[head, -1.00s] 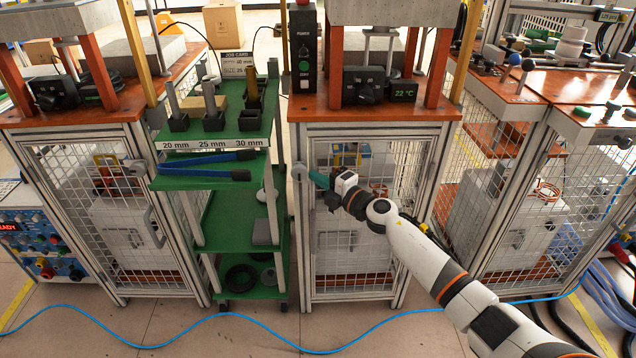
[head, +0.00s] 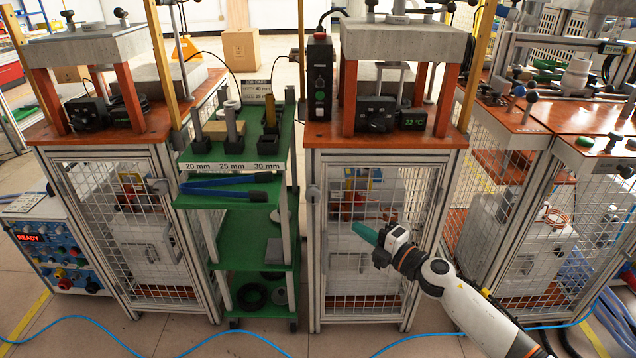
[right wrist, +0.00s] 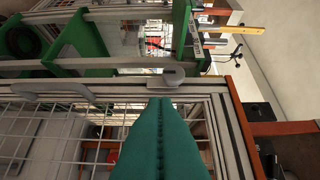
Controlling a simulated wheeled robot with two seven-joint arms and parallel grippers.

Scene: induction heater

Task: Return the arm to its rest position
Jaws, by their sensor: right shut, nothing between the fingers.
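My right arm comes in from the lower right in the head view. Its gripper (head: 366,233) has teal fingers that are shut and empty. It is in front of the mesh door (head: 345,275) of the middle heater cabinet, pointing left toward the door's left post. In the right wrist view the teal fingers (right wrist: 158,140) lie together, with the grey latch knob (right wrist: 172,76) and frame post just beyond the tips. No contact with the door shows clearly. My left gripper is not in view.
A green trolley (head: 232,225) with tongs (head: 225,187) and several cups stands left of the middle cabinet. An orange worktop (head: 325,136) with a control box (head: 320,80) is above the door. A blue hose (head: 240,333) runs along the floor.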

